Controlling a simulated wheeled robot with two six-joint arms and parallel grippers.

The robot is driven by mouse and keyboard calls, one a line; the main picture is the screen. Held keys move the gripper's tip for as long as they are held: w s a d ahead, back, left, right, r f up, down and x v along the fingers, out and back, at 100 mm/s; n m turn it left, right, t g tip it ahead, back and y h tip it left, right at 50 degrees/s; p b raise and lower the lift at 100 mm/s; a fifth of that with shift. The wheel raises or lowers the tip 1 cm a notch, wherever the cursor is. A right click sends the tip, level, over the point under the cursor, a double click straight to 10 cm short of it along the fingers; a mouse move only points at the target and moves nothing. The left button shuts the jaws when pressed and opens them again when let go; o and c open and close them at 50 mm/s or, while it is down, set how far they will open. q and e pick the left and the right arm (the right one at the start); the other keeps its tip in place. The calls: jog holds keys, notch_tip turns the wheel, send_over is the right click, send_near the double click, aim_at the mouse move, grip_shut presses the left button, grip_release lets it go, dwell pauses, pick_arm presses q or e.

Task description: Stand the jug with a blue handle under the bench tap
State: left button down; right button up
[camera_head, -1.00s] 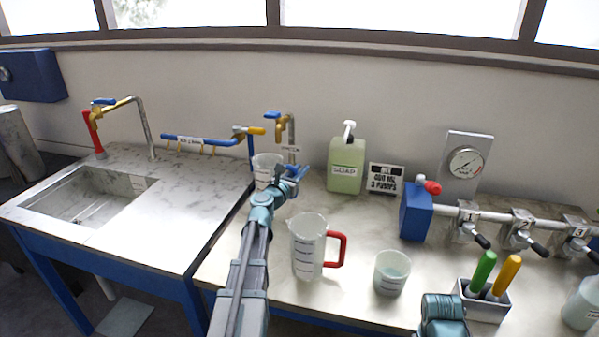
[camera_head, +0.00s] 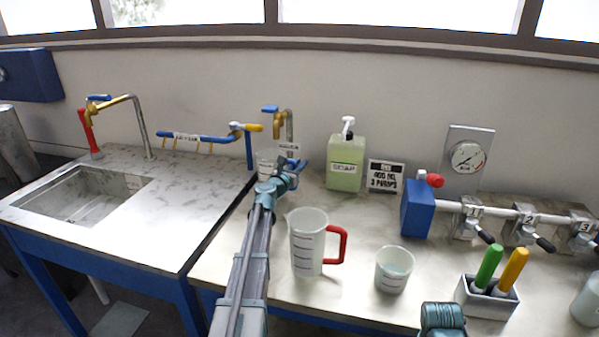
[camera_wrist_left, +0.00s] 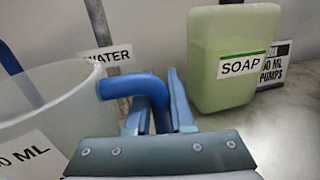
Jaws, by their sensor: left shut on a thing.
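The jug with a blue handle (camera_head: 265,161) is a clear vessel at the back of the bench, partly hidden by my left arm. My left gripper (camera_head: 295,168) is shut on its blue handle. In the left wrist view the blue handle (camera_wrist_left: 130,86) runs between the fingers, and the jug's clear wall (camera_wrist_left: 45,100) fills the left side. The bench tap (camera_head: 282,122), with a blue lever, brass body and grey spout, stands just behind and right of the jug. I cannot tell whether the jug's base touches the bench.
A green soap bottle (camera_head: 345,165) and a sign (camera_head: 385,177) stand right of the tap. A red-handled jug (camera_head: 307,245) and a beaker (camera_head: 393,270) stand nearer.

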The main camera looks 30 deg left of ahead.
pick_arm(q)
jog(key=shift+f, duration=0.15)
jog(key=c, duration=1.2)
grip_release()
jog(key=shift+c, duration=0.2)
jog(key=o, duration=0.5)
jog(key=shift+c, duration=0.2)
jog(key=s, duration=1.2)
jog(key=shift+d, duration=0.25)
